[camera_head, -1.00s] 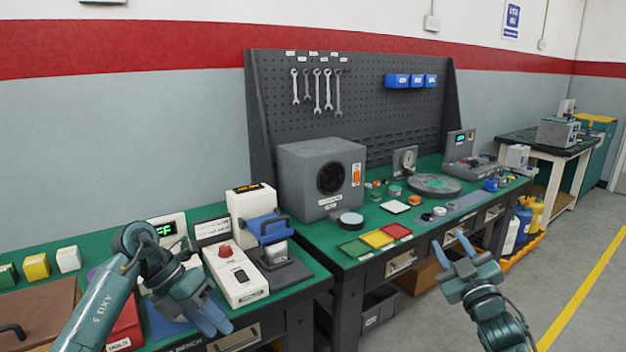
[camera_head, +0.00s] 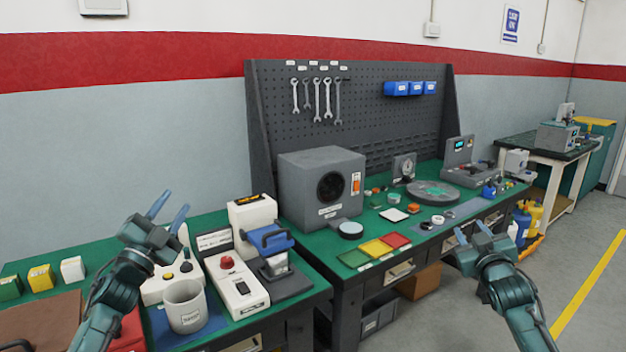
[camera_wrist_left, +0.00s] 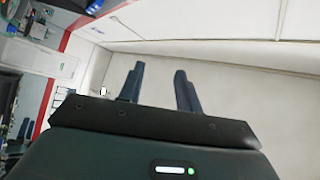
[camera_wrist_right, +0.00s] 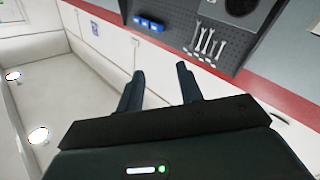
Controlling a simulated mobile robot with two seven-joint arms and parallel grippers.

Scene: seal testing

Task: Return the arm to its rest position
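My left gripper (camera_head: 168,206) is raised over the left part of the green bench, fingers pointing up and apart with nothing between them. In the left wrist view its two fingers (camera_wrist_left: 160,88) stand apart against the white wall and ceiling. My right gripper (camera_head: 477,236) is in front of the bench's right part, over the floor, fingers apart and empty. The right wrist view also shows its fingers (camera_wrist_right: 162,90) spread and empty. Both grippers are clear of the bench objects.
A white mug (camera_head: 185,308) stands on a blue mat (camera_head: 212,322) close to my left arm.

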